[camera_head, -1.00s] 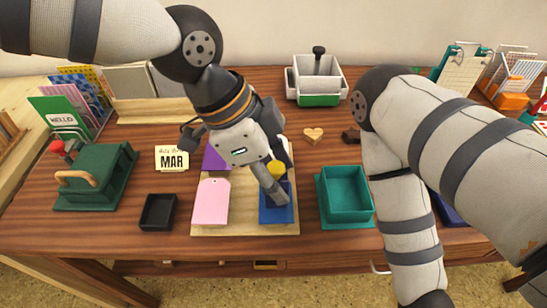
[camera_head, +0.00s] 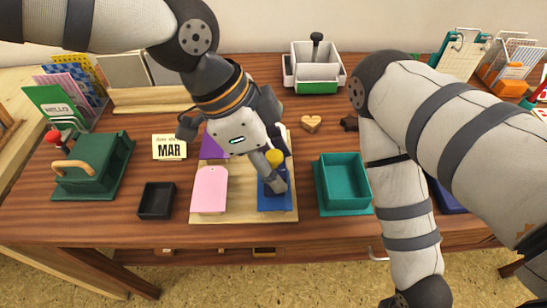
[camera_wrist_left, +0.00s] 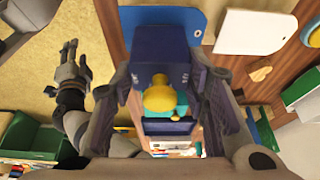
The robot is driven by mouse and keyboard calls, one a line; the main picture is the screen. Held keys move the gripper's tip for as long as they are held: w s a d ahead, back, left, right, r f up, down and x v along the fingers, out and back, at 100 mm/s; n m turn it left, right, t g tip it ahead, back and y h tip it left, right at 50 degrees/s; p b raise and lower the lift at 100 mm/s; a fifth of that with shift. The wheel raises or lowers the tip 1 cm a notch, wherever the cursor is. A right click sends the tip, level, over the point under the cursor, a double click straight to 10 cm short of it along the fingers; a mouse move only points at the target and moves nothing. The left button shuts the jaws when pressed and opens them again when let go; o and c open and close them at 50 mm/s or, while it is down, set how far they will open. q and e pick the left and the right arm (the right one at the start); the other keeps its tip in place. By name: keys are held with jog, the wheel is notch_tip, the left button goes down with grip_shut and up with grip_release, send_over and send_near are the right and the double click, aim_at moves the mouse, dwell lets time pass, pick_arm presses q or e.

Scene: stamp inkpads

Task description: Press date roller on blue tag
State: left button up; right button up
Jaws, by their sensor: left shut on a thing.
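My left gripper (camera_head: 272,180) is shut on the date roller, a blue stamp body with a yellow knob (camera_head: 274,157). The date roller also shows between the fingers in the left wrist view (camera_wrist_left: 158,95). In the head view it is over the blue tag (camera_head: 274,201), which lies at the front right of a light wooden board (camera_head: 238,216). The blue tag also shows in the left wrist view (camera_wrist_left: 150,18). The fingers hide the roller's underside, so I cannot tell whether it touches the tag. My right gripper (camera_wrist_left: 73,60) shows only in the left wrist view, away from the table, fingers apart.
A pink tag (camera_head: 210,190) and a partly hidden purple tag (camera_head: 213,147) lie on the board. A black tray (camera_head: 156,201) is left of it, a teal box (camera_head: 344,182) right. A green press (camera_head: 95,165) stands farther left. My right arm covers the table's right side.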

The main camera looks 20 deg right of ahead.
pick_arm(q)
jog(key=shift+f, duration=0.4)
jog(key=shift+f, duration=0.1)
pick_arm(e)
jog(key=shift+w+r, duration=0.1)
dwell(1.4)
pick_arm(q)
notch_tip(320, 180, up, 5)
jog(key=shift+r+p, duration=0.15)
jog(key=shift+p, duration=0.85)
jog(key=shift+r, duration=1)
pick_arm(e)
jog(key=shift+t, duration=0.7)
jog(key=w+r, duration=0.2)
jog(key=w, duration=0.1)
jog(key=shift+r, duration=0.4)
